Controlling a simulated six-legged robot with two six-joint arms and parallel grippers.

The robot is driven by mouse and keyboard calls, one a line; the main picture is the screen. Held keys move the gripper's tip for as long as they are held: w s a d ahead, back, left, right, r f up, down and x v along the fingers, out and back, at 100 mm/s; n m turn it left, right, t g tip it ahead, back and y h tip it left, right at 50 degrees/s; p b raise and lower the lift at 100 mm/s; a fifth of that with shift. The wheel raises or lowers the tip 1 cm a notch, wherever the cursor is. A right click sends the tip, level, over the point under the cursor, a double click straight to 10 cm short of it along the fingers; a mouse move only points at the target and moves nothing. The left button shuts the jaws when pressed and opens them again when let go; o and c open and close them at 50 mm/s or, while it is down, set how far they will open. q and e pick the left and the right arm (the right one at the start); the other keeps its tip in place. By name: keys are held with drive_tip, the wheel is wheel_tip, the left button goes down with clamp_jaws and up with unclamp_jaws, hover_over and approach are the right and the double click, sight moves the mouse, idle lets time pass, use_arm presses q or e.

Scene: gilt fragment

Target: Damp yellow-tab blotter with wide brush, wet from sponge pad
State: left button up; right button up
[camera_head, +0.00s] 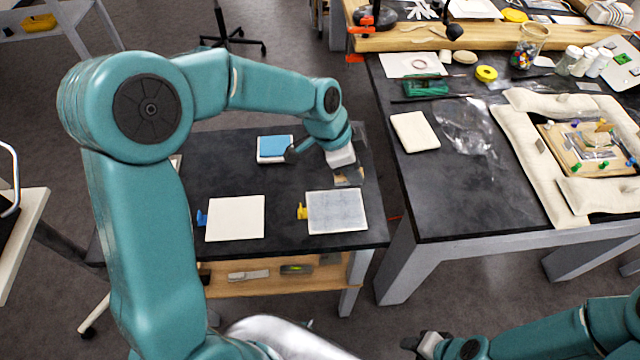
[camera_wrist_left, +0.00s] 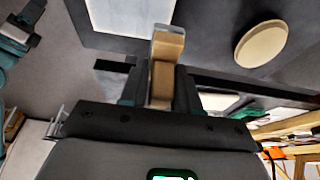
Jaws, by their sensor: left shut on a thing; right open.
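The yellow-tab blotter (camera_head: 337,212) lies flat at the front right of the small dark table. Its face is mottled grey-blue, and its yellow tab (camera_head: 302,211) points left. The blue sponge pad (camera_head: 276,146) sits in a white tray at the back. My left gripper (camera_head: 348,173) is just behind the yellow-tab blotter, shut on the wide brush (camera_wrist_left: 165,62). The brush's tan wooden body shows in the left wrist view, before a pale sheet's edge; I cannot tell whether they touch. My right gripper (camera_head: 427,343) is open at the bottom, away from the tables.
A plain white blotter with a blue tab (camera_head: 235,218) lies left of the yellow-tab one. A larger dark table (camera_head: 470,205) at the right holds a white pad (camera_head: 415,132), clear film and a cushioned frame. A round tan disc (camera_wrist_left: 260,43) shows in the left wrist view.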

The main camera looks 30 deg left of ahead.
use_arm(q)
wheel_tip(320, 180, up, 3)
drive_tip(key=shift+s+p, duration=0.15)
drive_tip(key=shift+p, duration=0.6)
drive_tip(key=shift+r, duration=0.25)
drive_tip(key=shift+a+r, duration=0.1)
